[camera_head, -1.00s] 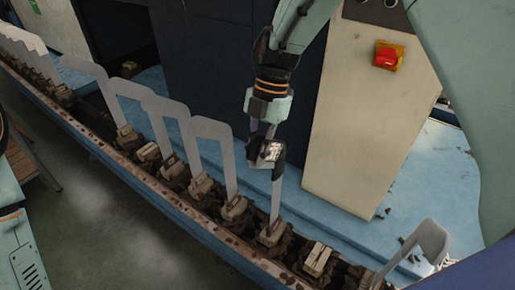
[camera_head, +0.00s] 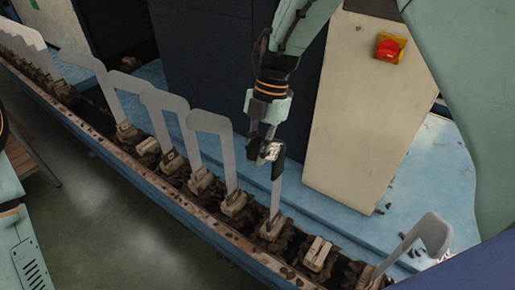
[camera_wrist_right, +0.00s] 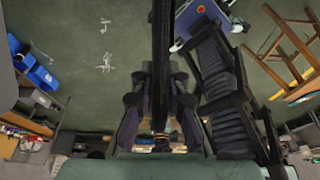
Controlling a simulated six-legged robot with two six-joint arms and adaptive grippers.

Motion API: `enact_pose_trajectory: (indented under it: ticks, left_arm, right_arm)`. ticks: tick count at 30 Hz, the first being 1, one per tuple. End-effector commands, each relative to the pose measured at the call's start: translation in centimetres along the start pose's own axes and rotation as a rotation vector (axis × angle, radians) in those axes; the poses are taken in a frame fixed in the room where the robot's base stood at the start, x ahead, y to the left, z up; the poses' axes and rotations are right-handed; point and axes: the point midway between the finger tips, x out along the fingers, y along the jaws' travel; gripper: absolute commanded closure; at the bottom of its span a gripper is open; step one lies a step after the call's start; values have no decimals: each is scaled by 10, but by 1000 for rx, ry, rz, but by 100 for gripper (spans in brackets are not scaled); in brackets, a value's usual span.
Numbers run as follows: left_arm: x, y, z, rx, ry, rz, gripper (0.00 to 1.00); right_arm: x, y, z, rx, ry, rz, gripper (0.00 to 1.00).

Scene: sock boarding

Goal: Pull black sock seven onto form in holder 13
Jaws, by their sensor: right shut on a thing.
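My right gripper (camera_head: 266,152) is at the top of a thin grey form (camera_head: 276,195). It is shut on a black sock (camera_head: 278,163), which covers only the top part of that form. The form's lower part is bare and stands upright in its holder (camera_head: 272,229) on the rail. Holder numbers cannot be read. In the right wrist view my gripper (camera_wrist_right: 160,125) shows its dark fingers on both sides of a long dark upright strip. My left gripper is out of view.
Several bare grey forms (camera_head: 212,124) stand in the row to the left on the rusty, blue-sided rail (camera_head: 190,205). An empty-looking holder (camera_head: 318,254) is to the right, then a bent grey form (camera_head: 428,235). A beige cabinet (camera_head: 355,120) with a red button (camera_head: 388,48) stands behind.

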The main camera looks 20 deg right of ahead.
Motion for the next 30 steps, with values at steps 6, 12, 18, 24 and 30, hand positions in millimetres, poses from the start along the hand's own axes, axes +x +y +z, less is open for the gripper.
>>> enact_pose_trajectory:
  ticks: [6, 12, 18, 24, 30]
  left_arm:
    - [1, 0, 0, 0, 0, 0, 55]
    - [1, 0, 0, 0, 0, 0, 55]
    - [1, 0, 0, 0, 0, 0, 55]
    - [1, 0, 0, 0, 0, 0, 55]
    - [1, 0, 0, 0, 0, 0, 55]
  right_arm:
    - [3, 0, 1, 0, -1, 2, 81]
    - [3, 0, 1, 0, -1, 1, 64]
    - [3, 0, 1, 0, 0, 1, 60]
    - [-1, 0, 1, 0, -1, 2, 60]
    - [-30, 1, 2, 0, -2, 5, 60]
